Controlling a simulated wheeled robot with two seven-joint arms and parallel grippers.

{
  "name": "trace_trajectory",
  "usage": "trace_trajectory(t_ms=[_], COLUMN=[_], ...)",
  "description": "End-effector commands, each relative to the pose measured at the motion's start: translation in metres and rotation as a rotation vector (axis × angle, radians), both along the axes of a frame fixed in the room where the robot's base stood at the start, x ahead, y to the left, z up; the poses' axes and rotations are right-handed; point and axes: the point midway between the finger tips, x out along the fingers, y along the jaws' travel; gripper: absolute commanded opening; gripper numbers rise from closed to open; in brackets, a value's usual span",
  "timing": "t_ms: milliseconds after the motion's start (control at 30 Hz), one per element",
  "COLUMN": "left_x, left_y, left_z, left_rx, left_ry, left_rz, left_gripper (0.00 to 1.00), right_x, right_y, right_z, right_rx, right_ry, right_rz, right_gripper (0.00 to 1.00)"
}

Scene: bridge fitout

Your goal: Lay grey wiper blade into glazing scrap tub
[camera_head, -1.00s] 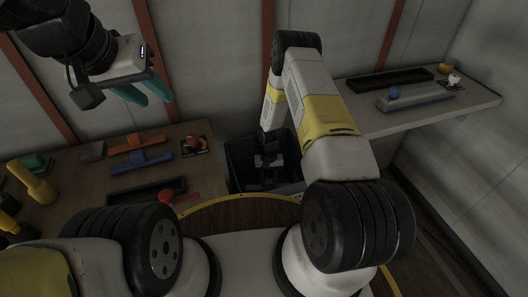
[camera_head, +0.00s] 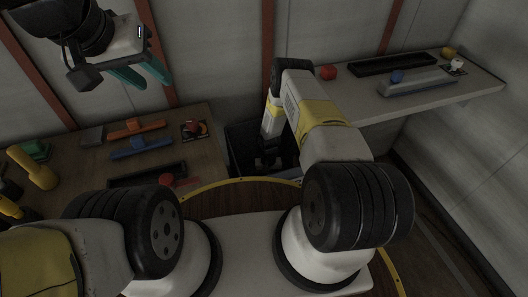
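The glazing scrap tub appears to be the dark open bin (camera_head: 238,140) on the floor between the table and the shelf. No grey wiper blade shows clearly. A long grey bar or tray (camera_head: 425,86) with a blue piece on it lies on the right shelf.
The right shelf (camera_head: 375,108) holds a black tray (camera_head: 392,64) and a red knob (camera_head: 328,72).

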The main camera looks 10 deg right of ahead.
Motion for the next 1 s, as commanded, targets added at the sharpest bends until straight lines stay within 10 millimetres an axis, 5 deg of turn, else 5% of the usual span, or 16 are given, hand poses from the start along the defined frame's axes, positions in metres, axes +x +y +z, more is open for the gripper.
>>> trace_trajectory(t_ms=[267, 300, 433, 667, 767, 1000], left_x=[0.0, 0.0, 0.0, 0.0, 0.0, 0.0], left_y=[0.0, 0.0, 0.0, 0.0, 0.0, 0.0], left_z=[0.0, 0.0, 0.0, 0.0, 0.0, 0.0], left_rx=[0.0, 0.0, 0.0, 0.0, 0.0, 0.0], left_ry=[0.0, 0.0, 0.0, 0.0, 0.0, 0.0], left_rz=[0.0, 0.0, 0.0, 0.0, 0.0, 0.0], left_gripper=[0.36, 0.36, 0.36, 0.36, 0.36, 0.36], right_x=[0.0003, 0.0003, 0.0002, 0.0001, 0.0, 0.0], right_y=[0.0001, 0.0, 0.0, 0.0, 0.0, 0.0], right_z=[-0.0015, -0.0015, -0.0014, -0.0014, -0.0014, -0.0014], right_rx=[0.0, 0.0, 0.0, 0.0, 0.0, 0.0], right_ry=[-0.001, 0.0, 0.0, 0.0, 0.0, 0.0], right_rz=[-0.001, -0.001, 0.0, 0.0, 0.0, 0.0], right_gripper=[0.0, 0.38, 0.61, 0.63, 0.83, 0.83])
